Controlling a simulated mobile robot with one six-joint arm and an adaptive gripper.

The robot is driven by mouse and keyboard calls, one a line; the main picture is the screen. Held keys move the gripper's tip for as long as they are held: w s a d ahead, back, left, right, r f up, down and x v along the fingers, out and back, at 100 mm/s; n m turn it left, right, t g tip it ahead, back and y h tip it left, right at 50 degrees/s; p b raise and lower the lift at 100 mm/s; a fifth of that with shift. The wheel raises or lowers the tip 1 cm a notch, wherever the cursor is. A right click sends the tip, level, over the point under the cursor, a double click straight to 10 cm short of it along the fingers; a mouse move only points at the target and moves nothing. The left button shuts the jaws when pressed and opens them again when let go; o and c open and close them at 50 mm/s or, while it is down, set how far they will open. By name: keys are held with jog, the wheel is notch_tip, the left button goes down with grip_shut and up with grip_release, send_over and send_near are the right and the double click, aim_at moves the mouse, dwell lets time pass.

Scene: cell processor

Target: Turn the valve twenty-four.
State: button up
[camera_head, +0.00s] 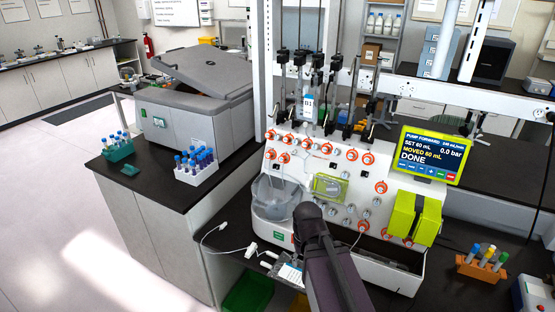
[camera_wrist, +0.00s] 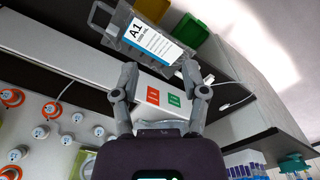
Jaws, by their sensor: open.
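The white cell processor (camera_head: 375,225) carries rows of valves, several with orange-ringed knobs (camera_head: 381,187) and others plain white. No number is readable on them, so I cannot tell which is valve twenty-four. In the wrist view, orange-ringed valves (camera_wrist: 50,110) and plain white knobs (camera_wrist: 15,155) show at the left, away from my gripper. My gripper (camera_wrist: 160,72) is open, with red and green labels on the white panel edge seen between its fingers. In the head view, my arm hides the lower middle of the panel front.
A bag labelled A1 (camera_wrist: 150,42) lies beyond my fingertips; cables run nearby. The display (camera_head: 431,155) reads DONE, 0.0 bar. Lime-green blocks (camera_head: 428,222) sit at the panel's right. A tube rack (camera_head: 484,265) stands right; another rack (camera_head: 197,174) and a grey centrifuge (camera_head: 180,127) stand left.

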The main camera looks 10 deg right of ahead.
jog(key=shift+d, duration=0.15)
jog(key=shift+o, duration=1)
jog(key=w+d+r+m+t+h, duration=0.1)
jog(key=w+r+t+h, duration=0.15)
jog(key=w, duration=0.65)
jog(key=w+r+m+t+h, duration=0.1)
jog(key=w+m+t+h, duration=0.15)
jog(key=w, duration=0.65)
jog(key=w+a+r+t+h, duration=0.1)
jog(key=w+a+r+t, duration=0.2)
jog(key=w, duration=0.5)
jog(key=w+a+r+t+h, duration=0.2)
jog(key=w+a+r, duration=0.3)
jog(key=w, duration=0.3)
jog(key=shift+w+r+t, duration=0.2)
jog(key=shift+r+t, duration=0.15)
jog(key=shift+t, duration=0.25)
jog(key=shift+w, duration=0.1)
